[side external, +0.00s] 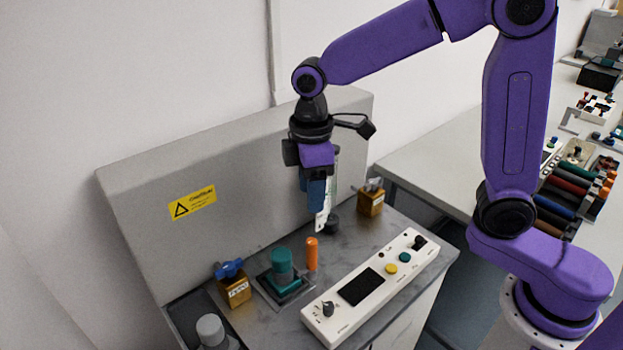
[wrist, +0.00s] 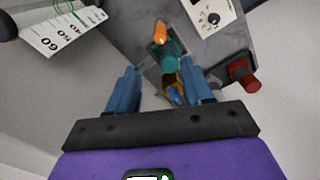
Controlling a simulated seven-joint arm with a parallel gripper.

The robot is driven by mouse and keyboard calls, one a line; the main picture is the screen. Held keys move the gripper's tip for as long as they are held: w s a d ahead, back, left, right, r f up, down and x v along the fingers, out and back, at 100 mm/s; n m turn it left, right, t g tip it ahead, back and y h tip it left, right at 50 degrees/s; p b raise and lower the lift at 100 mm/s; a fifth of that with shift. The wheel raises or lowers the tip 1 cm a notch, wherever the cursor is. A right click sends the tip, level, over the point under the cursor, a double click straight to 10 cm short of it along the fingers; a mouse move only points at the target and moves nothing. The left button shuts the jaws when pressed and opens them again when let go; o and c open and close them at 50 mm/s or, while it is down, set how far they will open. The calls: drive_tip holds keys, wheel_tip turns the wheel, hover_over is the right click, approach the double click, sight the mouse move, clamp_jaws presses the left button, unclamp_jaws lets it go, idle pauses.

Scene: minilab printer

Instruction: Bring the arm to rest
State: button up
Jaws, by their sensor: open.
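My arm holds my gripper (side external: 316,203) above the grey bench top, pointing down, in the side view. In the wrist view my gripper (wrist: 160,72) has its two blue fingers spread, with nothing held between them. Beyond the gap I see a teal cylinder (wrist: 170,58), an orange peg (wrist: 160,33) and part of a yellow-brown box with blue on it (wrist: 171,85). A white scale strip with numbers (wrist: 60,32) shows at the left, outside the fingers. The strip also shows beside the fingers in the side view (side external: 324,212).
The bench top (side external: 340,255) carries the teal cylinder on a dark square base, the orange peg, a white control panel (side external: 385,272) and two yellow-brown boxes. A grey back panel (side external: 240,170) with a yellow warning label rises behind. A second table (side external: 440,165) stands at right.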

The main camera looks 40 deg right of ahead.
drive_tip(key=shift+r, duration=0.9)
drive_tip(key=s+d+f, duration=0.1)
drive_tip(key=s+d, duration=0.5)
drive_tip(key=s, duration=0.5)
drive_tip(key=s+d+f, duration=0.2)
drive_tip(key=s+d, duration=0.5)
drive_tip(key=s, duration=0.5)
drive_tip(key=shift+f, duration=0.25)
